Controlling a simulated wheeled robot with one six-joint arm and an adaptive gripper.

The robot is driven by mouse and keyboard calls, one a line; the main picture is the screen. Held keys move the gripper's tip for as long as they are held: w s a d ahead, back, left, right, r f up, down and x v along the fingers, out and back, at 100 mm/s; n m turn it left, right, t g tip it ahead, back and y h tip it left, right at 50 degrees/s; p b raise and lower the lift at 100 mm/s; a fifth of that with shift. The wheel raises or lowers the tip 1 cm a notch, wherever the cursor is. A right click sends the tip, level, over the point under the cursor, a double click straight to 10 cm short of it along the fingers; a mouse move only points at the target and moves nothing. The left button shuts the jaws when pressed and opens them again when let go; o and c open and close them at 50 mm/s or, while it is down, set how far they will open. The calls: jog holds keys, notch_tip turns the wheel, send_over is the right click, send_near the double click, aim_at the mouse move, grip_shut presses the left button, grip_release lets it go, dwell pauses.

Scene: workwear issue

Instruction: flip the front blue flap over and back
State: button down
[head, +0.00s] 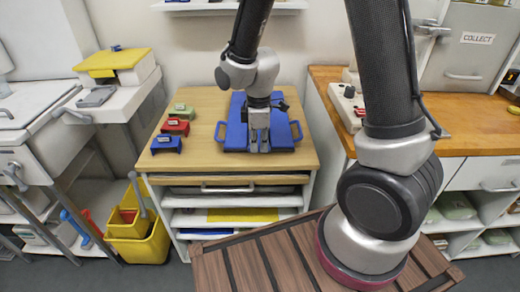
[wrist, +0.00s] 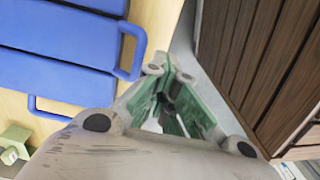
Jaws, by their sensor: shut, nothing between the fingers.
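A blue folded piece (head: 284,138) lies flat on the wooden worktop, with a loop handle (head: 297,131) on its right side and another (head: 220,131) on its left. In the wrist view its blue panels (wrist: 60,55) fill the upper left, and two loop handles (wrist: 134,52) show there. The split between front and back flaps is partly hidden by my arm in the head view. My gripper (head: 259,146) points down at the front middle of the blue piece. Its fingertips (wrist: 167,70) are together and empty. I cannot tell whether they touch the blue piece.
Green (head: 180,112), red (head: 174,127) and blue (head: 166,144) small blocks stand on the worktop (head: 200,165) to the left. Yellow bins (head: 138,240) stand on the floor at left. A wooden counter (head: 470,125) is at right.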

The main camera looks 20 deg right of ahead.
aim_at(259, 166)
notch_tip(259, 166, down, 6)
jog(key=shift+s+r, duration=0.1)
dwell(0.4)
jog(key=c, duration=2)
grip_release()
jog(key=shift+s, duration=0.1)
jog(key=shift+o, duration=1.4)
jog(key=shift+s, duration=0.1)
